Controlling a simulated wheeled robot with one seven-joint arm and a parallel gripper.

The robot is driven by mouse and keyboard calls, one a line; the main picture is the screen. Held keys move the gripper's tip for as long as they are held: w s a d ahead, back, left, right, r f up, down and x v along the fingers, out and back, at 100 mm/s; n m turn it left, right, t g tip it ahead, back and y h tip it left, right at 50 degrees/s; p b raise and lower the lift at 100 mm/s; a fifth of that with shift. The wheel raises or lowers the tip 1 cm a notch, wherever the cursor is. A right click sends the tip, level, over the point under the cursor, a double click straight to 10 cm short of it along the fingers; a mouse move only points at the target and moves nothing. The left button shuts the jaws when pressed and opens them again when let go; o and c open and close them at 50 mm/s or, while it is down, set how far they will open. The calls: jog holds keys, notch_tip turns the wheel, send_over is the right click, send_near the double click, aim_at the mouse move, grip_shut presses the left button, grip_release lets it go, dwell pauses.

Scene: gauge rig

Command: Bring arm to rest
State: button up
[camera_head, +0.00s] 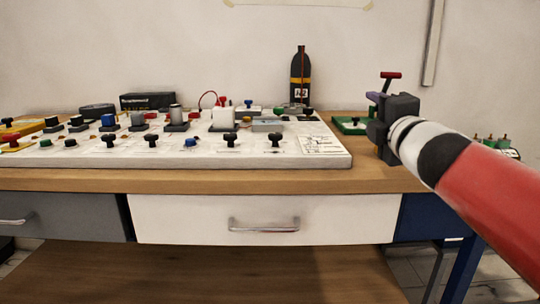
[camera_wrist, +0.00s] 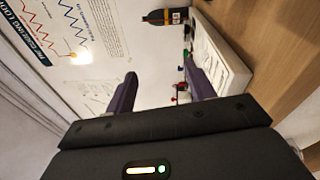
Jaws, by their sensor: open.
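My gripper (camera_head: 378,110) is at the right of the head view, at the end of my red and white arm. It is held over the right part of the wooden bench (camera_head: 220,181), close to a red T-handle (camera_head: 391,75). In the wrist view my gripper (camera_wrist: 160,88) shows two dark purple fingers spread apart with nothing between them. Whether any part of it touches the handle cannot be told.
A white panel (camera_head: 200,159) with several knobs and valves covers the bench's left and middle. A black bottle (camera_head: 300,75) stands behind it. A green-based fitting (camera_head: 350,124) is beside my gripper. A white drawer (camera_head: 180,219) is below. Wall posters (camera_wrist: 75,30) show in the wrist view.

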jog(key=s+d+f+m+g+h, duration=0.35)
jog(key=s+f+m, duration=0.25)
jog(key=f+m, duration=0.4)
jog(key=s+a+f+m+g, duration=0.4)
jog(key=s+f+m, duration=0.1)
jog(key=s+f, duration=0.4)
jog(key=s+a+f+m+g+y, duration=0.1)
jog(key=s+a+f+m+g, duration=0.3)
jog(key=s+f, duration=0.5)
notch_tip(320, 180, down, 4)
jog(key=shift+s+a+r+m+g, duration=0.15)
jog(key=shift+s+r+m+g, duration=0.15)
jog(key=shift+m+g, duration=0.55)
jog(key=shift+y, duration=0.25)
